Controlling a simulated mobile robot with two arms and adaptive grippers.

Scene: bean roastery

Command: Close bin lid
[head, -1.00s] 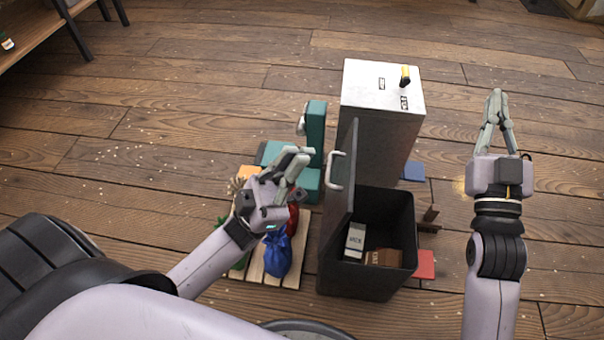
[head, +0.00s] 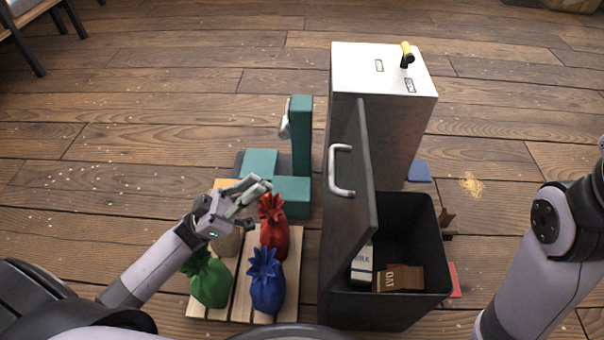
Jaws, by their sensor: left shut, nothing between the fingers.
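The dark bin (head: 385,312) stands open at the middle right, with cartons inside. Its lid (head: 356,225) is upright along the bin's left side, with a light curved handle (head: 340,171) on its left face. My left gripper (head: 262,188) is shut and empty, left of the lid and apart from it, above a pallet of sacks. My right arm (head: 555,240) is at the right edge, and its gripper is out of the frame.
A wooden pallet (head: 241,282) holds green, blue, red and tan sacks. A teal machine (head: 301,140) stands behind it. A tall metal cabinet (head: 376,75) stands behind the bin.

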